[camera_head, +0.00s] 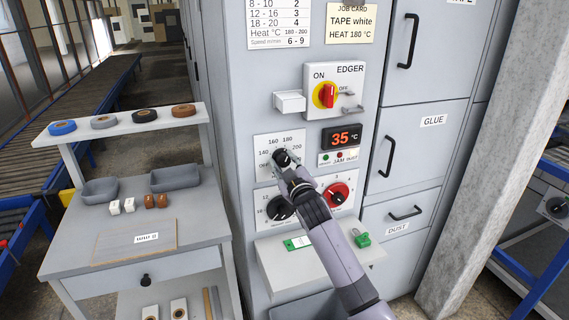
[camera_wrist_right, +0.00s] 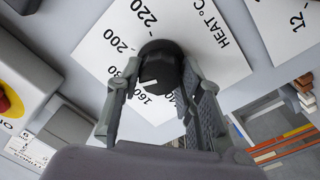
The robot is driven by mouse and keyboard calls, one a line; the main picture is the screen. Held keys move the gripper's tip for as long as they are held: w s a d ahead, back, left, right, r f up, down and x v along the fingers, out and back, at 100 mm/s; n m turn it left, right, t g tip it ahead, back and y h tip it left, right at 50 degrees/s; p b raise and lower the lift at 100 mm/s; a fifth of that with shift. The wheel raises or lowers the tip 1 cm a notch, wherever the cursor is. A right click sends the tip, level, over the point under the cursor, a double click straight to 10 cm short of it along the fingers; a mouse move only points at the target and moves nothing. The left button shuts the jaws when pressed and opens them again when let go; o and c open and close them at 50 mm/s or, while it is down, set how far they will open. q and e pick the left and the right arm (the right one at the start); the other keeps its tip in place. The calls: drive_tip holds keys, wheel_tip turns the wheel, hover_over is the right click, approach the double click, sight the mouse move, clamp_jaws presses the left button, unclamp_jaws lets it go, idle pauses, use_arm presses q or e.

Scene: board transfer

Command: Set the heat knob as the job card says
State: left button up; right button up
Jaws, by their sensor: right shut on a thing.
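The black heat knob (camera_head: 281,158) sits on a white dial plate (camera_head: 262,146) on the grey machine front. My right gripper (camera_head: 286,163) is shut on it. In the right wrist view the fingers (camera_wrist_right: 158,95) stand on both sides of the knob (camera_wrist_right: 162,65). Its white mark points toward the 160 and 180 side; the exact number is hard to tell, as the fingers partly cover the scale. The job card (camera_head: 351,22) reads tape white, heat 180. The temperature display (camera_head: 341,137) reads 35 °C. My left gripper is out of view.
Above is the edger switch (camera_head: 327,95), red on yellow. Below are a black knob (camera_head: 280,208) and a red knob (camera_head: 336,194). A shelf (camera_head: 270,255) with a green tag juts out beneath. A side table (camera_head: 185,230) with trays and tape rolls stands left.

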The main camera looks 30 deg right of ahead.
drive_tip(key=o, duration=1.2)
drive_tip(key=shift+c, duration=0.2)
drive_tip(key=v, duration=1.2)
drive_tip(key=shift+f, duration=0.15)
